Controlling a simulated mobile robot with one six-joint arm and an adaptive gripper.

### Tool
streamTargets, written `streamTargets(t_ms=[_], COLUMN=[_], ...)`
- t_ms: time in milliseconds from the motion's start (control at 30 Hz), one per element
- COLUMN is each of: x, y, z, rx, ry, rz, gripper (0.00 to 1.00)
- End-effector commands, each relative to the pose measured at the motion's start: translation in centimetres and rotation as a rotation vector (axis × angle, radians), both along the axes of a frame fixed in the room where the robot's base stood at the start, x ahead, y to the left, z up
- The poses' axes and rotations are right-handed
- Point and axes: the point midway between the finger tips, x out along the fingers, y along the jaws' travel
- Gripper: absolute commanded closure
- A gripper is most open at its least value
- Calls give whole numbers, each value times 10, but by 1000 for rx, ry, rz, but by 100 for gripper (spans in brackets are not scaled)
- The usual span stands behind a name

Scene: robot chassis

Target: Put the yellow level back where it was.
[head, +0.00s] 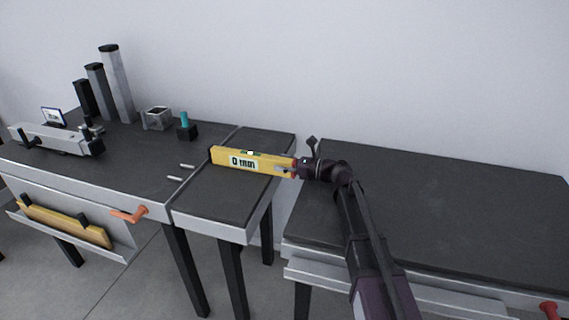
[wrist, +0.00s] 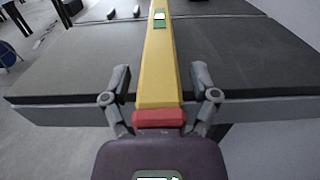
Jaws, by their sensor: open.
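In the wrist view the level (wrist: 159,70) runs straight away from my gripper, with a red end cap (wrist: 159,118) nearest me and a green vial on top. My gripper (head: 291,167) is at the level's right end. In the wrist view my gripper (wrist: 159,92) is open, with one finger on each side of the level and a visible gap on both sides.
The left bench (head: 135,165) carries posts, a grey fixture and a small block with a teal peg. A yellowish bar (head: 65,224) lies in a tray below it. The right bench (head: 450,205) is clear.

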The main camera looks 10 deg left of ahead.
Motion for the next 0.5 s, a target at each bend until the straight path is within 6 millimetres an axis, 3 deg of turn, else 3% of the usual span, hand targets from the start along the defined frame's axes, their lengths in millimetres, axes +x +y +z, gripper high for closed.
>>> streamTargets(t_ms=[267,500], x=[-1,-2], y=[-6,-29], z=[0,0], rx=[1,1], ry=[0,0], rz=[0,-3], gripper=[23,23])
